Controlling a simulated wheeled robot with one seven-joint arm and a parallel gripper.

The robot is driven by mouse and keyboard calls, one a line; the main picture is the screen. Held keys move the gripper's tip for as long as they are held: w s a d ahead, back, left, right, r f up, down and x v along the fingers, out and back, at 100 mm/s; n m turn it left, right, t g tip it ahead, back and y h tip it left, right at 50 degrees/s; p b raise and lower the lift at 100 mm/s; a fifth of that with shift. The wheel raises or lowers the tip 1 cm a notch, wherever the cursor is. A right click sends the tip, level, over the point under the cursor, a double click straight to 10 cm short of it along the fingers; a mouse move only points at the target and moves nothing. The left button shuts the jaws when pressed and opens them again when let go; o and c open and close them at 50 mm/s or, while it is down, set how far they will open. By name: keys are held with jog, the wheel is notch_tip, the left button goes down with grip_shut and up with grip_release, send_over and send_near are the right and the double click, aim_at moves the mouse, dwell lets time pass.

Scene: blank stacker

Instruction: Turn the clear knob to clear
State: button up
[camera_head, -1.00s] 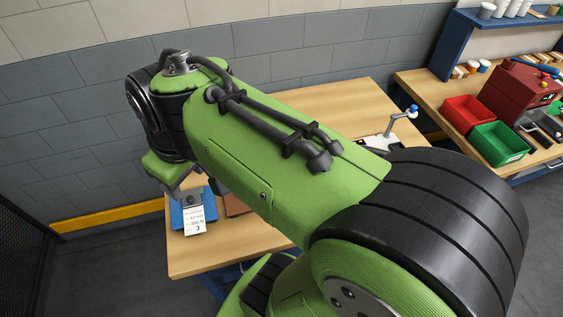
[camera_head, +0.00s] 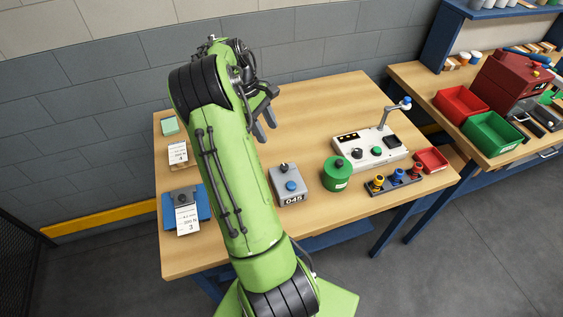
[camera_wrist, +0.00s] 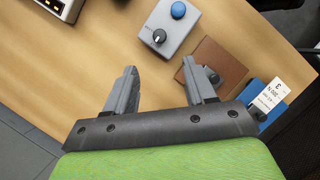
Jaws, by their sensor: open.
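A grey box (camera_head: 276,188) marked 045 stands on the wooden table, with a black knob (camera_head: 283,168) and a blue button (camera_head: 291,186) on top. The box (camera_wrist: 175,40) is also at the top of the wrist view, where its knob (camera_wrist: 159,37) carries a pale pointer mark. A white panel (camera_head: 375,153) farther right has another black knob (camera_head: 357,153) and a green button (camera_head: 377,151). No lettering tells me which knob is the clear one. My gripper (camera_head: 266,118) is open and empty above the table, behind the grey box and touching neither device.
A green round container (camera_head: 337,175), a rack of colored pieces (camera_head: 394,180) and a small red tray (camera_head: 432,160) stand right of the box.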

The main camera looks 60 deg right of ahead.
aim_at(285, 165)
jog(key=b+x, duration=0.1)
jog(key=x, duration=1.2)
jog(key=shift+w+f, duration=0.1)
jog(key=shift+f, duration=0.05)
grip_shut()
jog(key=shift+d, duration=0.1)
jog(key=shift+m, duration=0.3)
jog(key=m, duration=0.2)
jog(key=m+y, duration=0.1)
jog(key=shift+d+m+t+y, duration=0.2)
jog(key=shift+m+t+y, duration=0.1)
jog(key=shift+m, duration=0.1)
jog(key=m+y, duration=0.1)
jog(key=m, duration=0.3)
jog(key=shift+d+t, duration=0.15)
jog(key=shift+t, duration=0.25)
jog(key=m, duration=0.1)
jog(key=m+t+y, duration=0.1)
jog(key=m, duration=0.3)
jog(key=shift+s+d, duration=0.1)
jog(key=shift+s, duration=0.2)
jog(key=shift+s+m+t+y, duration=0.15)
jog(key=shift+m+t, duration=0.4)
jog(key=shift+m, duration=0.55)
jog(key=shift+m+t+y, duration=0.25)
jog(key=shift+m+t, duration=0.3)
jog(key=shift+m, duration=0.55)
